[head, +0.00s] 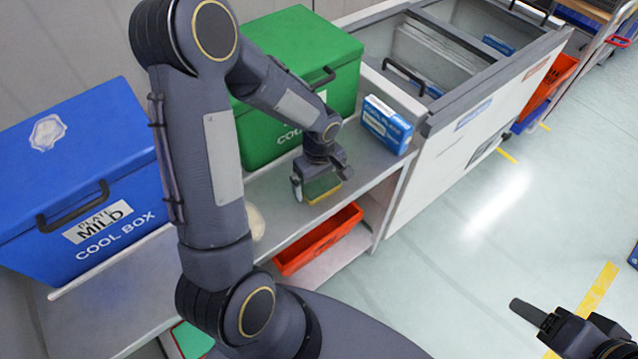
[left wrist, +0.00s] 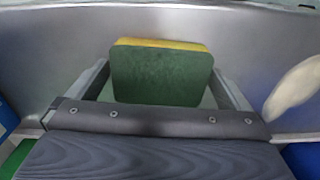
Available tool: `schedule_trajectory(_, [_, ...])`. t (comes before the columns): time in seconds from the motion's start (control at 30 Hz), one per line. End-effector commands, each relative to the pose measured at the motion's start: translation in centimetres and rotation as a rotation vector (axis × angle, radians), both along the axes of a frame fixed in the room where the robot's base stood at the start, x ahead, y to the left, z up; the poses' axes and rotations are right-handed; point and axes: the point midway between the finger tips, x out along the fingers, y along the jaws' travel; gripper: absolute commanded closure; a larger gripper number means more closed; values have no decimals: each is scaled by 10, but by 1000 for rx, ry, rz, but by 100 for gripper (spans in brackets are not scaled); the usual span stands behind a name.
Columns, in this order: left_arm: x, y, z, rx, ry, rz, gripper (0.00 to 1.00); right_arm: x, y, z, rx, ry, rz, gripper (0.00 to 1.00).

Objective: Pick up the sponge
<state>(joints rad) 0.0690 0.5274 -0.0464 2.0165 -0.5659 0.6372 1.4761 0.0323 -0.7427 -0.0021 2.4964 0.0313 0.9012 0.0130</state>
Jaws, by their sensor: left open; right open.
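The sponge (head: 321,188) is green with a yellow layer and sits on the grey shelf top (head: 277,203) in front of the green box. In the left wrist view the sponge (left wrist: 161,75) fills the middle, green face toward the camera and yellow edge at the top. My left gripper (head: 321,187) is open, with one finger on each side of the sponge; its fingers also show in the left wrist view (left wrist: 160,95). I cannot tell whether they touch it. My right gripper (head: 530,312) is at the lower right of the head view, over the floor, away from the sponge.
A green cool box (head: 300,60) stands behind the sponge, and a blue cool box (head: 85,165) is at left. A blue and white carton (head: 387,125) stands to the right. A pale rounded object (head: 255,222) is partly hidden by my arm. An orange tote (head: 318,238) lies below.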

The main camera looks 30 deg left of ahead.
Motion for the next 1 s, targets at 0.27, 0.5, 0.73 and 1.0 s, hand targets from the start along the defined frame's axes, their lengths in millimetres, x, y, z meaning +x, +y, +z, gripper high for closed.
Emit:
schedule_trajectory(0.27, [0, 0, 0, 0, 0, 0, 28, 0, 0, 0, 0, 0, 0, 43])
schedule_trajectory(0.5, [0, 0, 1, 0, 0, -1, 36, 0, 0, 0, 0, 0, 0, 43])
schedule_trajectory(0.73, [1, 0, 10, 0, -3, 0, 36, 0, 0, 0, 0, 0, 0, 43])
schedule_trajectory(1.0, [-20, -5, 58, -1, -9, -1, 36, 0, 0, -4, 0, 0, 0, 43])
